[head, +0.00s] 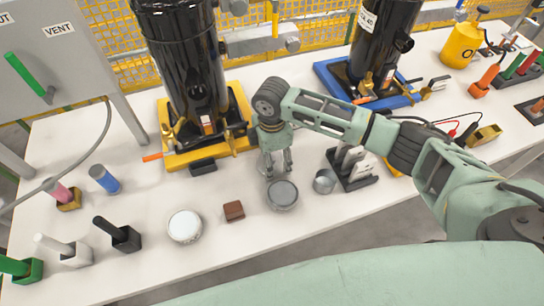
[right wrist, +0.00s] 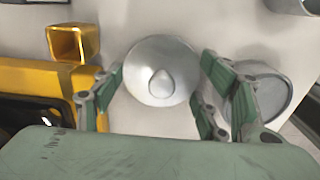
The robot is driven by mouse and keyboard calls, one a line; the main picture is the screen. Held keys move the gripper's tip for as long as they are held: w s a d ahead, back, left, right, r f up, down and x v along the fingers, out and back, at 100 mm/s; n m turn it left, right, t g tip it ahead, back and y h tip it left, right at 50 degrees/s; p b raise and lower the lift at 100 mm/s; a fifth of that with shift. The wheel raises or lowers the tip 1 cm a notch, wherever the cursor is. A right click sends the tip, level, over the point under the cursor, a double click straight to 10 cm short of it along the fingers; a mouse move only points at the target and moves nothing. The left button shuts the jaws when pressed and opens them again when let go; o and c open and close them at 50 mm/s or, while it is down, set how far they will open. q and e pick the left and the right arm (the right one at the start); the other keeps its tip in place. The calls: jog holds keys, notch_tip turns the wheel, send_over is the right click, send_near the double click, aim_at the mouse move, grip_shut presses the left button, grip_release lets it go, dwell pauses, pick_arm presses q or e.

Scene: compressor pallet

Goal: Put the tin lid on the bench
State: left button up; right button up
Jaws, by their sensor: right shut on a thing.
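The tin lid (right wrist: 160,70) is a round silver disc with a small knob, seen in the right wrist view. My right gripper (head: 278,172) is shut on it, with a finger on each side of the disc; in the right wrist view the gripper (right wrist: 160,82) spans its rim. In the head view the lid is hard to make out between the fingers. Whether it touches the white bench (head: 235,260) cannot be told. A round grey tin (head: 283,195) stands just in front of the gripper; it is at the right of the wrist view (right wrist: 262,97). My left gripper is not in view.
A black cylinder (head: 185,60) on a yellow base (head: 175,158) stands behind the gripper. A small metal cup (head: 325,181), a brown block (head: 234,211) and a white round dish (head: 185,226) are nearby. Free bench lies around the brown block and along the front edge.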

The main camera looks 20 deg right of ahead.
aim_at(272, 157)
jog(key=shift+f, duration=0.1)
jog(key=o, duration=1.2)
jog(key=shift+c, duration=0.2)
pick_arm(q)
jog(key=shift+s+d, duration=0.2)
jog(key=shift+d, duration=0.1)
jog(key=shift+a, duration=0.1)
pick_arm(e)
jog(key=shift+r, duration=0.45)
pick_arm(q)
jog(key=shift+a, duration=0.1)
pick_arm(e)
notch_tip(272, 157, up, 12)
jog(key=shift+f, duration=0.25)
